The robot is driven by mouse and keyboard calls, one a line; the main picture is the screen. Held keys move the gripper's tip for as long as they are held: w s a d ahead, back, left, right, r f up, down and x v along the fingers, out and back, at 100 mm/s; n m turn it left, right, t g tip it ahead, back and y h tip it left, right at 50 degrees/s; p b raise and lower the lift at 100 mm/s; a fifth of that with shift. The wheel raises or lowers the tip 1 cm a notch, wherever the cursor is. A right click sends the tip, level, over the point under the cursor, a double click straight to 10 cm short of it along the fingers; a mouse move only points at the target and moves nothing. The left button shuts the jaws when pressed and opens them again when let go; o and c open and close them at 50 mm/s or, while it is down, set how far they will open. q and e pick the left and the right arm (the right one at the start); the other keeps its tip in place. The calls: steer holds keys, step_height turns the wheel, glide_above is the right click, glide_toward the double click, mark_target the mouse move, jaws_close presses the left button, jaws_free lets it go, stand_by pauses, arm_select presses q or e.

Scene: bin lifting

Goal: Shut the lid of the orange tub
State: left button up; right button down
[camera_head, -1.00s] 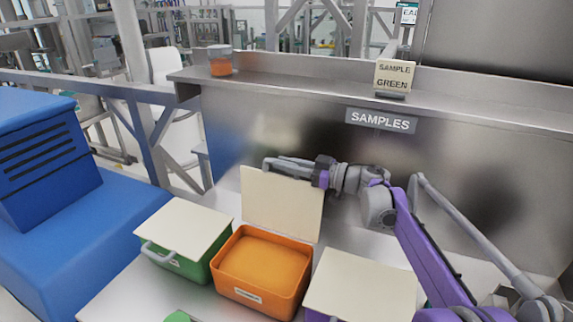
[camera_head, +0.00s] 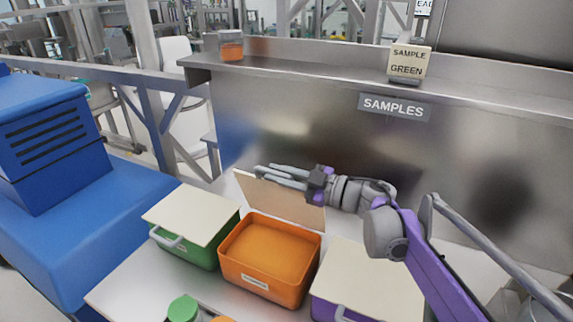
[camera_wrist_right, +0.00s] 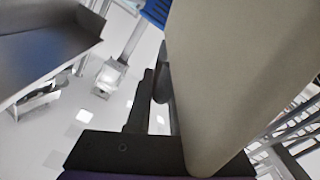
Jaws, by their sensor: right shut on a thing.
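The orange tub (camera_head: 262,287) stands open on the bench, its orange inside showing. Its beige lid (camera_head: 290,199) stands up from the tub's rear edge, steeply tilted and foreshortened. My right gripper (camera_head: 268,174) is at the lid's upper edge, reaching in from the right, and is shut on the lid. In the right wrist view the lid (camera_wrist_right: 235,80) fills the right half as a large beige panel, beside a dark finger of my right gripper (camera_wrist_right: 158,85). The far side of the grip is hidden by the lid. My left gripper is not in view.
A green tub (camera_head: 205,256) with its lid down stands left of the orange one. A purple tub (camera_head: 325,310) with a beige lid stands to the right. The steel SAMPLES panel (camera_head: 330,140) rises behind. A green-capped item (camera_head: 183,308) stands in front.

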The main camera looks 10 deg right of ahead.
steer(key=shift+s+a+f+n+b, duration=0.2)
steer(key=shift+s+a+f, duration=0.2)
steer(key=shift+s, duration=0.3)
steer(key=shift+s+a+f+n+b, duration=0.15)
steer(key=shift+s+a+f, duration=0.15)
steer(key=shift+s+a, duration=0.3)
steer(key=shift+s+d, duration=0.1)
steer(key=c, duration=0.8)
jaws_free()
steer(key=b+v, duration=0.1)
steer(key=v, duration=1)
